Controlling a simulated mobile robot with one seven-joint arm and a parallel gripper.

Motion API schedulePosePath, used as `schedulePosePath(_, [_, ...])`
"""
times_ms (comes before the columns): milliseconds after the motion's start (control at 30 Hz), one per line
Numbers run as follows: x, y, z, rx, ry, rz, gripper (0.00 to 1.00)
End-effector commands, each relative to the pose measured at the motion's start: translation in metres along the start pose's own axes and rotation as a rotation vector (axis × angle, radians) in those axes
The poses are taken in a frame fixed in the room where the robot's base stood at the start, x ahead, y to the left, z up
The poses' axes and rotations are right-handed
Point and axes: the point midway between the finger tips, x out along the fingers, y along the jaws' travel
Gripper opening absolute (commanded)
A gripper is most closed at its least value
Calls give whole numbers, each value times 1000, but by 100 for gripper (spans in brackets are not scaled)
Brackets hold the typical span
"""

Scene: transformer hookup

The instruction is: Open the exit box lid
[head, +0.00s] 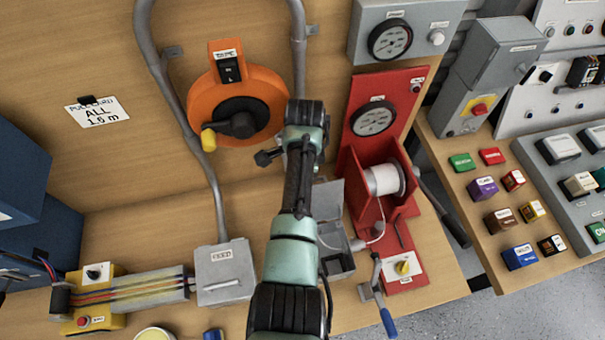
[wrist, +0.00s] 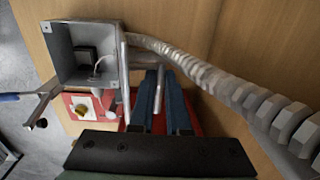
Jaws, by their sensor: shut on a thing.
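The exit box (wrist: 85,68) is a grey open-topped box in the wrist view, with a dark fitting and a white cord inside. In the head view the box (head: 341,264) stands right of my forearm, and its lid (head: 327,199) is swung up, partly hidden by my arm. The lid also shows nearly edge-on in the wrist view (wrist: 123,68). My gripper (wrist: 161,92) has its blue fingers shut on a thin grey bar that seems to be the lid's handle. The fingertips are hidden in the head view.
A red winch (head: 383,178) with a white cord spool stands right of the box. A blue-handled crank (head: 387,318) sits in front. A closed grey box (head: 224,272) is to the left. Grey conduit (wrist: 215,80) runs close beside my gripper.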

Motion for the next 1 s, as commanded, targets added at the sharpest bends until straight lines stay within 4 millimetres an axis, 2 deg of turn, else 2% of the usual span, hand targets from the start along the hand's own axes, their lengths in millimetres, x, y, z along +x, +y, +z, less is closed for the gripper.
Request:
schedulePosePath(467, [0, -5, 2, -4, 0, -17, 0])
schedulePosePath(500, [0, -5, 2, -4, 0, -18, 16])
schedulePosePath(667, [0, -5, 2, -4, 1, -18, 45])
schedulePosePath(1000, [0, -4, 0, -2, 2, -13, 45])
